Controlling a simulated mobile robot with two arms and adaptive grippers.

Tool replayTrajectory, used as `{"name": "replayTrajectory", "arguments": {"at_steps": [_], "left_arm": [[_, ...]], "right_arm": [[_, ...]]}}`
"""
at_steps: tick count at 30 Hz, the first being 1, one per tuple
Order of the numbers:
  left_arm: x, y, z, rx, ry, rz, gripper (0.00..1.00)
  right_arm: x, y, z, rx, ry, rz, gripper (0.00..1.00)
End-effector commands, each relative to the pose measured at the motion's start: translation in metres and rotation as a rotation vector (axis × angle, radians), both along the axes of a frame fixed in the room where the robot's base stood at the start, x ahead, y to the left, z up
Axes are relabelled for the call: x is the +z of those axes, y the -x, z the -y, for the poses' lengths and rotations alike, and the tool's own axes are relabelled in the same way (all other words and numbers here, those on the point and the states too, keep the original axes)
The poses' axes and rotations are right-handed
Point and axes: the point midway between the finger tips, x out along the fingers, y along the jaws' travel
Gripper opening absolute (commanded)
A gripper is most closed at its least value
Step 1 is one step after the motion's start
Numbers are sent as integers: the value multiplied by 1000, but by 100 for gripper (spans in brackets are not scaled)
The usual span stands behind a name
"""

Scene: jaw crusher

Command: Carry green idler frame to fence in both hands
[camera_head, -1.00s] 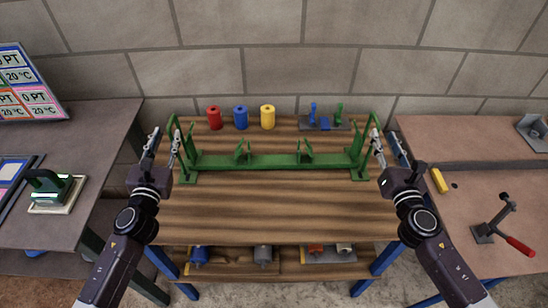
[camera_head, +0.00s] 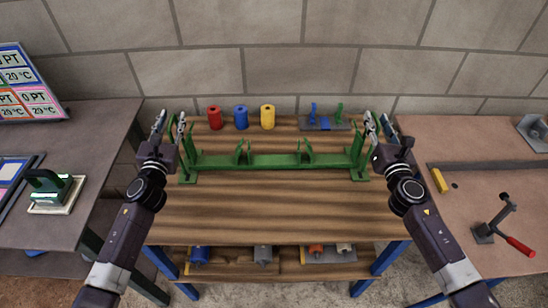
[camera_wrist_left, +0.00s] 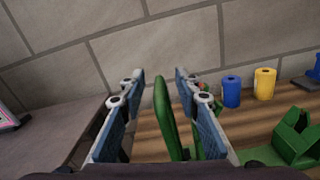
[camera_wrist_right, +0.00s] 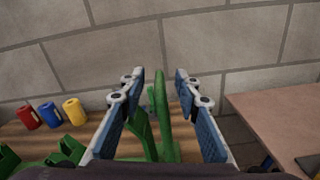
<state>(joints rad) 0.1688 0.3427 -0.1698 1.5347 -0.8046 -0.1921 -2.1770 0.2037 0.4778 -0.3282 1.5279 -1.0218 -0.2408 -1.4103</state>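The green idler frame (camera_head: 275,161) stands on the wooden table (camera_head: 270,210), with an upright at each end and two brackets along its bar. My left gripper (camera_head: 172,124) is open at the left end upright. In the left wrist view the green upright (camera_wrist_left: 166,115) stands between the open fingers (camera_wrist_left: 165,95). My right gripper (camera_head: 379,124) is open at the right end upright. In the right wrist view the green upright (camera_wrist_right: 161,110) stands between the open fingers (camera_wrist_right: 160,95). The fingers appear apart from the uprights.
A red (camera_head: 214,118), a blue (camera_head: 240,118) and a yellow roller (camera_head: 267,117) stand behind the frame, beside a small tool plate (camera_head: 325,124). The right table carries a dark bar (camera_head: 490,166), which may be the fence, a yellow block (camera_head: 439,181) and a red-handled clamp (camera_head: 500,225).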

Motion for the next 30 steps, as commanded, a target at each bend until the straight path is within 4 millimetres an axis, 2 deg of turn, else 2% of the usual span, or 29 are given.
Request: {"name": "replayTrajectory", "arguments": {"at_steps": [10, 18, 30], "left_arm": [[0, -3, 0, 0, 1, 0, 30], [0, -3, 0, 0, 1, 0, 0], [0, -3, 0, 0, 0, 0, 0]], "right_arm": [[0, -3, 0, 0, 1, -1, 30], [0, -3, 0, 0, 0, 0, 0], [0, -3, 1, -2, -1, 0, 0]]}}
